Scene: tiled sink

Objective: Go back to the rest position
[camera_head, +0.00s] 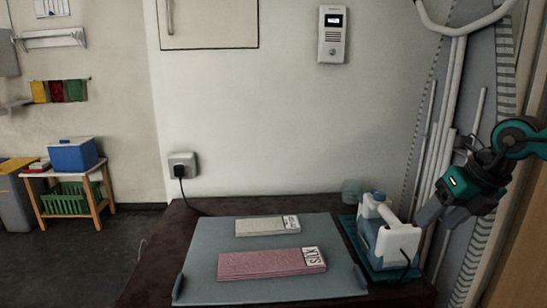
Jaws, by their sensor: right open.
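My right gripper (434,212) is at the right of the head view, its arm coming in from the right edge. My left gripper is not in view.
The container stands on a blue tray (350,222) at the dark table's right side. A grey-blue board (205,250) holds a pink bundle (260,264) and a pale bundle (262,226). White pipes (433,130) run up the wall behind my right arm.

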